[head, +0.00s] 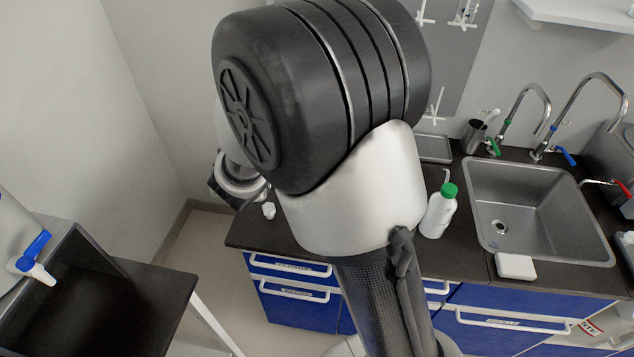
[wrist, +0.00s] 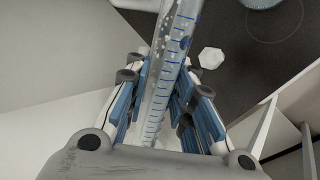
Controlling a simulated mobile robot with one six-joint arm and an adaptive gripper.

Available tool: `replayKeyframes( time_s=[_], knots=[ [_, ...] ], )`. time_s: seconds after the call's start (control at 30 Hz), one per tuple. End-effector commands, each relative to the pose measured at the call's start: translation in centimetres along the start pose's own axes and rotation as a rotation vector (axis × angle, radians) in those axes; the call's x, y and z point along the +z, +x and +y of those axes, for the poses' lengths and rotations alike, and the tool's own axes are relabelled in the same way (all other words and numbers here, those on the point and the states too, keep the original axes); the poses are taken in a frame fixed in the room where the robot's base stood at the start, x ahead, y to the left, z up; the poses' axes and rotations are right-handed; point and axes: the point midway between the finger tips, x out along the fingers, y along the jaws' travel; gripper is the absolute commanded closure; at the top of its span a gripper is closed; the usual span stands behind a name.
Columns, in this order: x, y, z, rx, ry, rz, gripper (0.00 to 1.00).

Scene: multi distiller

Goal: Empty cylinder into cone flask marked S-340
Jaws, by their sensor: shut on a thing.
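In the wrist view my gripper (wrist: 163,78) is shut on a clear graduated cylinder (wrist: 158,98) with blue scale marks. The cylinder runs from between the finger pads up past the top edge, so its upper end is cut off. Pale specks show on its upper part; I cannot tell how much liquid is inside. A bluish rounded piece of glassware (wrist: 262,3) is cut off at the top right, with no label readable. I cannot identify the flask marked S-340. In the head view my arm hides the gripper and the cylinder.
A dark counter (head: 260,236) lies behind my arm, with a small white piece (head: 268,210) near its left end. A green-capped white bottle (head: 438,212) stands left of the sink (head: 540,205). A dark-topped stand (head: 150,290) is at lower left.

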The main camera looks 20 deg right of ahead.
Motion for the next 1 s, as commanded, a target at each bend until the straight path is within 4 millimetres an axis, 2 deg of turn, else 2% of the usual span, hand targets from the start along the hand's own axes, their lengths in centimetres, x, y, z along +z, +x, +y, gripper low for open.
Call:
replayKeyframes(
  time_s=[1.0],
  knots=[
    [-0.70, -0.16, 0.40, 0.001, 0.017, 0.016, 1.00]
  ],
)
